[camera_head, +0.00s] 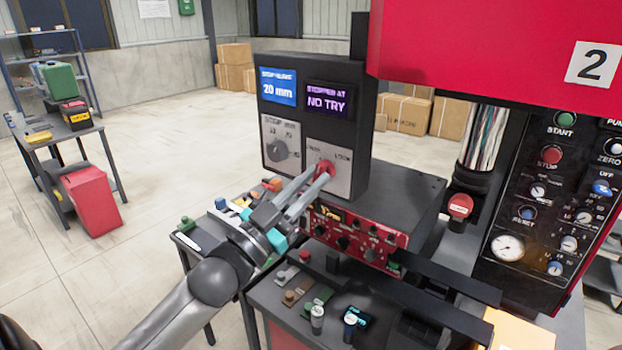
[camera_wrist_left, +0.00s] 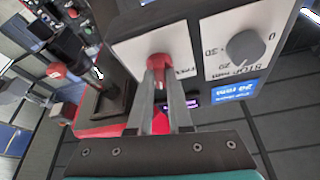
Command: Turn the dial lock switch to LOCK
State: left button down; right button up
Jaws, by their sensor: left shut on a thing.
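The dial lock switch is a red knob (camera_head: 326,165) on a light plate at the lower right of a dark control box (camera_head: 347,120). A LOCK label shows at the upper right of the knob, with another label, partly covered, at its left. My left gripper (camera_head: 318,174) comes from the lower left, its two long grey fingers shut on the red knob. In the left wrist view, which is upside down, the knob (camera_wrist_left: 159,64) sits between the fingertips (camera_wrist_left: 160,74). The fingers hide part of it, so I cannot tell exactly where it points. My right gripper is not in view.
A grey stop dial (camera_head: 278,150) is left of the knob, under a blue screen reading 20 mm. Below is a red panel (camera_head: 355,232) with several small knobs. A red press with a button panel (camera_head: 545,200) stands at the right.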

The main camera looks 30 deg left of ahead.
pick_arm(q)
jog(key=m+h+p, duration=0.1)
jog(key=m, duration=0.1)
jog(key=m+g+h, duration=0.1)
jog(key=m, duration=0.2)
jog(key=m+g+h+p, duration=0.1)
jog(key=m, duration=0.2)
jog(key=shift+a+r+h+p, duration=0.2)
jog(key=shift+r+h+p, duration=0.05)
jog(key=shift+h+p, duration=0.15)
jog(key=shift+m, duration=0.4)
jog(key=c, duration=0.9)
grip_release()
jog(key=shift+o, duration=0.3)
jog(key=shift+f, duration=0.1)
jog(key=shift+w, duration=0.1)
jog(key=shift+f, duration=0.1)
jog(key=shift+s+a+f, duration=0.15)
jog(key=shift+s+f, duration=0.05)
jog(key=shift+s, duration=0.4)
jog(key=b+v, duration=0.2)
jog(key=v, duration=1.2)
jog(key=shift+r+b, duration=0.3)
jog(key=shift+b, duration=0.1)
